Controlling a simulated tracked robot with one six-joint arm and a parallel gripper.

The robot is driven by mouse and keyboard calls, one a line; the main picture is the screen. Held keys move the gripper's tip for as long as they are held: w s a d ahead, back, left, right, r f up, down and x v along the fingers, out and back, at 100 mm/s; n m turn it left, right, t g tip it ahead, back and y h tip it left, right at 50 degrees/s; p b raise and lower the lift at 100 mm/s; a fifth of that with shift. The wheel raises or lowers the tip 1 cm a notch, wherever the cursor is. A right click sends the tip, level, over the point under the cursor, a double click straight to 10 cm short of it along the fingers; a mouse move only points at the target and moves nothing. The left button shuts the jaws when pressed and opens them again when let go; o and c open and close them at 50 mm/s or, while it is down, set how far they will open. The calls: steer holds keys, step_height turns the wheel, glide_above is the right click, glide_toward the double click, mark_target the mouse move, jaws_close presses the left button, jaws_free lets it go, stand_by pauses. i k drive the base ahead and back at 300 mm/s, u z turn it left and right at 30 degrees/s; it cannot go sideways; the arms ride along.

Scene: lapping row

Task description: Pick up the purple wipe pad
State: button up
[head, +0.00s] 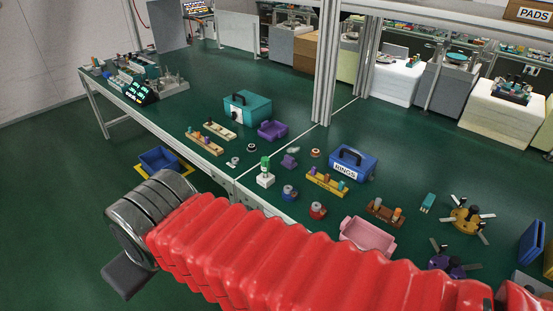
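A small purple piece (289,161), which looks like the wipe pad, lies on the green bench top near the middle of the head view. It sits between a white stand with a green top (265,174) and a small orange-brown ring (315,153). It is small in the picture, so its exact shape is hard to tell. Nothing is seen touching it. My arm, in a red bellows sleeve, crosses the foreground below it. I cannot see my gripper's fingers.
A purple tray (272,130) and a teal case (247,107) stand behind the pad. A blue RINGS case (352,163), a yellow peg rack (327,184) and a pink tray (368,236) stand to its right. A metal post (326,65) rises behind.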

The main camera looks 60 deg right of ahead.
mark_target(289, 161)
steer(key=z, duration=0.25)
steer(key=i, duration=0.7)
steer(key=z, duration=0.85)
steer(key=i, duration=0.8)
steer(key=z, duration=0.5)
